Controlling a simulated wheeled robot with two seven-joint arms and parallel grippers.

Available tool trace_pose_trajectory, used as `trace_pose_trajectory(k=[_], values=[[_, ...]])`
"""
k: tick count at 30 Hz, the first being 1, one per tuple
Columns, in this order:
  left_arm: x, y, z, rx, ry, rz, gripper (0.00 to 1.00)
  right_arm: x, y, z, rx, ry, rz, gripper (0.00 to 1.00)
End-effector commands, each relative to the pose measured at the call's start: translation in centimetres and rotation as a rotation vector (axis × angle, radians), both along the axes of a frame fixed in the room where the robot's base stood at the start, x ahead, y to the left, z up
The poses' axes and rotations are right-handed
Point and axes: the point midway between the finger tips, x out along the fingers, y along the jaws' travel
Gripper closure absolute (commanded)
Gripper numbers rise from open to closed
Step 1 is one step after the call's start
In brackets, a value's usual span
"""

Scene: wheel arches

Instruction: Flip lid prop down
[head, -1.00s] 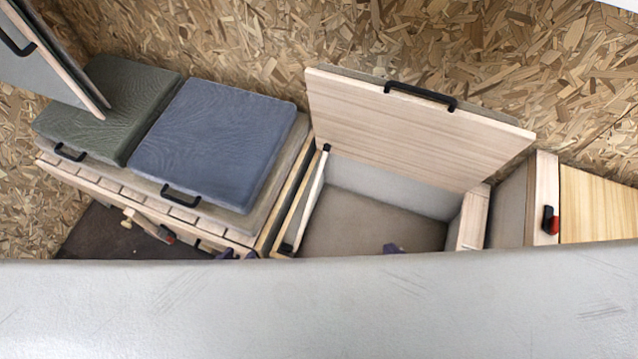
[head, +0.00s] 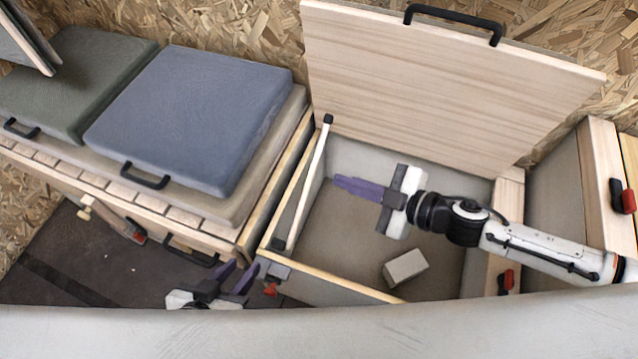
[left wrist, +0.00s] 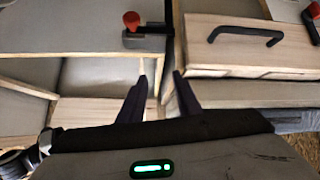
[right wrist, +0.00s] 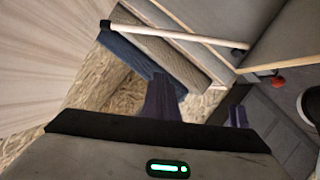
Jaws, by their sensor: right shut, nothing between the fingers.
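The lid (head: 440,80) of the wooden box stands open against the wall, its black handle at the top. The lid prop (head: 305,182) is a pale bar with black ends, along the box's left side. Its upper end is near the lid's lower left corner. It also crosses the right wrist view (right wrist: 175,36). My right gripper (head: 345,184) is shut and empty, over the open box to the right of the prop and apart from it. My left gripper (head: 245,265) is open and empty in front of the bench, near the box's front left corner.
A small light block (head: 405,268) lies in the box. Blue (head: 195,120) and green (head: 70,85) cushions lie on the bench at the left. Red-tipped latches sit on the box front (head: 270,288) and the right-hand panel (head: 625,197). Dark floor (head: 90,255) is clear.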

Motion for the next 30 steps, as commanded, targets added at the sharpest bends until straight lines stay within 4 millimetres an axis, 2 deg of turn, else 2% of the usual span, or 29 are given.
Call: trace_pose_trajectory(k=[4, 15, 20, 30], values=[[-0.2, 0.0, -0.3, -0.001, 0.002, -0.002, 0.69, 0.1, -0.5, -0.5, -0.017, -0.006, 0.016, 1.0], [-0.1, -0.1, -0.2, -0.004, -0.003, -0.001, 0.69, 0.4, 0.0, -0.6, -0.014, -0.006, 0.014, 1.0], [-0.1, -0.1, -0.6, -0.006, -0.005, 0.001, 0.69, 1.8, 1.8, -1.4, -0.013, -0.01, 0.015, 1.0], [-0.2, -0.3, -1.6, -0.027, -0.013, 0.012, 0.69, 5.8, 7.3, -4.1, -0.013, -0.008, 0.015, 1.0]])
